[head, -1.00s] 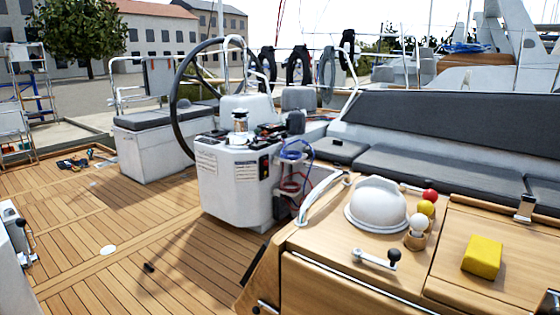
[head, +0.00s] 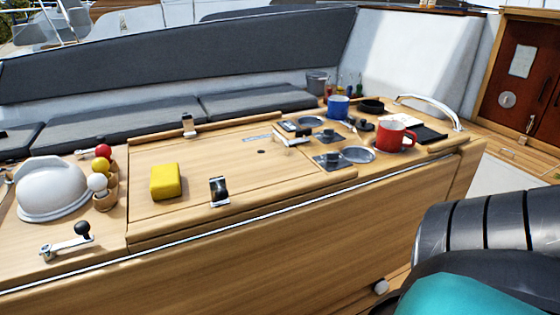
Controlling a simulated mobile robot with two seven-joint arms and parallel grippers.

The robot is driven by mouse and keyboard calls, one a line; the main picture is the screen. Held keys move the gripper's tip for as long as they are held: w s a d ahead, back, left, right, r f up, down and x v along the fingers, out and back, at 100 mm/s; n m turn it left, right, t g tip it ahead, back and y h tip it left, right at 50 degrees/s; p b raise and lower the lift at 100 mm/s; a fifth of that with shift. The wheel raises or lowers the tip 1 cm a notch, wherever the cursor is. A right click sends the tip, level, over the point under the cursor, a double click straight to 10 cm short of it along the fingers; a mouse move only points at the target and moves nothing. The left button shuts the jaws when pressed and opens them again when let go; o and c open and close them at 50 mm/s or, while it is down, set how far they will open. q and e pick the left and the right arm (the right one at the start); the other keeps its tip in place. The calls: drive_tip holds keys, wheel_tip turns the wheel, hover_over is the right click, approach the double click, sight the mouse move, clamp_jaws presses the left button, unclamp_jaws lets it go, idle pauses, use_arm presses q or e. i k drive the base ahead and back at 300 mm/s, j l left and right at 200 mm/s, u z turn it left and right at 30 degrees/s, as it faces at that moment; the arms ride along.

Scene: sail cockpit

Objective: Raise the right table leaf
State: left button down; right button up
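The wooden cockpit table (head: 300,178) runs across the head view. A large wooden panel (head: 270,250) hangs down along its near long side, below a pale edge strip; it looks like a lowered leaf. I cannot tell whether this is the right leaf. A yellow sponge-like block (head: 165,181) lies on the tabletop. A dark latch-like fitting (head: 219,191) sits at the near edge and a similar one (head: 188,124) at the far edge. Neither of my grippers is in view.
On the tabletop are a white dome (head: 54,188), a winch handle (head: 68,241), coloured balls, a blue mug (head: 338,107), a red mug (head: 393,134) and a metal rail (head: 428,108). A grey-cushioned bench (head: 258,101) lies behind. A black and teal shape fills the lower right.

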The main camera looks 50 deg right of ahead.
sight(303, 260)
drive_tip(key=z, duration=1.35)
drive_tip(key=k+j+u, duration=0.1)
drive_tip(key=j+u, duration=0.2)
drive_tip(key=j, duration=1.4)
drive_tip(key=i+j, duration=0.2)
drive_tip(key=j, duration=0.15)
drive_tip(key=i+j, duration=0.2)
drive_tip(key=j, duration=0.15)
